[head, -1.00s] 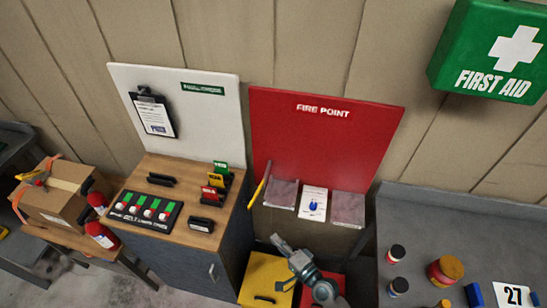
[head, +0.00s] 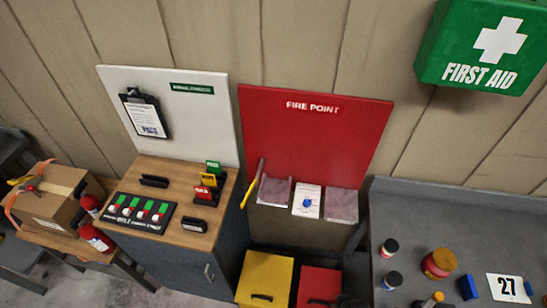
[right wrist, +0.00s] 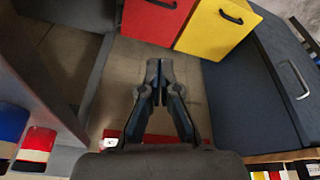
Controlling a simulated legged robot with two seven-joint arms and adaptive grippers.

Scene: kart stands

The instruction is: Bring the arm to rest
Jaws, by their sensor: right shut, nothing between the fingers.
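My right gripper (right wrist: 159,70) shows in the right wrist view with its two fingers together and nothing between them. It hangs over the bare floor, apart from the red box (right wrist: 155,20) and the yellow box (right wrist: 216,25) beyond it. My left gripper is in neither view.
A wooden-topped cabinet (head: 215,262) with switches stands left of the yellow box (head: 265,278). A red fire point board (head: 312,145) is behind. A grey bench (head: 430,215) with jars (head: 438,263) is at right. A cardboard box (head: 55,197) sits far left.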

